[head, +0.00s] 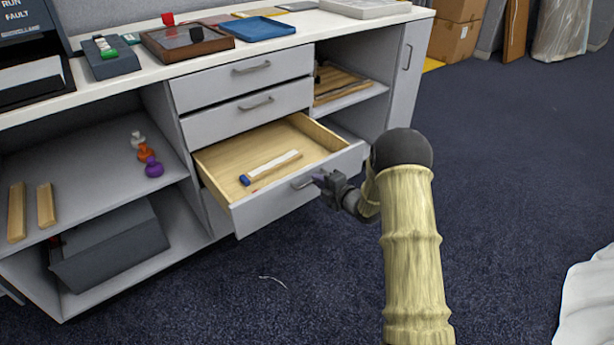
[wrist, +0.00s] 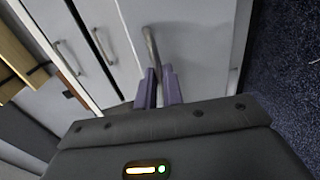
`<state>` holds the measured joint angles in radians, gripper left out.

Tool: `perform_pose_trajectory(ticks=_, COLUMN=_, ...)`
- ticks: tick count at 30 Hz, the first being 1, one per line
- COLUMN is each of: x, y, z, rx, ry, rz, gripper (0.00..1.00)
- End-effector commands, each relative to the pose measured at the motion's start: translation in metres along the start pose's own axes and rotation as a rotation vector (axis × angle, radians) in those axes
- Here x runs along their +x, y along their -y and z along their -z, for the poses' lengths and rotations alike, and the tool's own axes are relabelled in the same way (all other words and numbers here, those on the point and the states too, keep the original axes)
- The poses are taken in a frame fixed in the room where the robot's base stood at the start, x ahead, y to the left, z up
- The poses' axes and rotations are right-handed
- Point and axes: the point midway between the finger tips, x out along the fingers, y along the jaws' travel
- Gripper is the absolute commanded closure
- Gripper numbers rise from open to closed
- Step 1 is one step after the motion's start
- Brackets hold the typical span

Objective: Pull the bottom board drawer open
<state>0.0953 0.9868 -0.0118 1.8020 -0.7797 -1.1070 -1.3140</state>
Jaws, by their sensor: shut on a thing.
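The bottom drawer (head: 300,205) stands pulled out from the grey cabinet in the head view. Its wooden inside shows, with a small pale bar with a blue end (head: 270,168) lying in it. My gripper (head: 318,181) is at the front of this drawer. Its purple fingers (wrist: 158,88) are shut on the drawer's handle (wrist: 151,45) in the wrist view. The two drawers above, with handles (head: 252,67) and (head: 257,103), are closed.
The cabinet top (head: 130,75) holds a blue tray (head: 258,28) and a dark wooden box (head: 187,42). Open shelves at left hold small coloured figures (head: 146,152), wooden bars (head: 46,205) and a grey bin (head: 110,245).

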Motion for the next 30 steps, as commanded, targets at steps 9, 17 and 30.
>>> perform_pose_trajectory(ticks=9, x=-0.016, y=0.004, z=-0.005, rx=0.000, ry=-0.002, rz=0.002, gripper=1.00)
perform_pose_trajectory(ticks=17, x=-0.016, y=0.004, z=-0.005, rx=0.000, ry=-0.003, rz=0.002, gripper=1.00)
perform_pose_trajectory(ticks=30, x=-0.016, y=0.004, z=-0.005, rx=-0.001, ry=-0.001, rz=0.000, gripper=0.70)
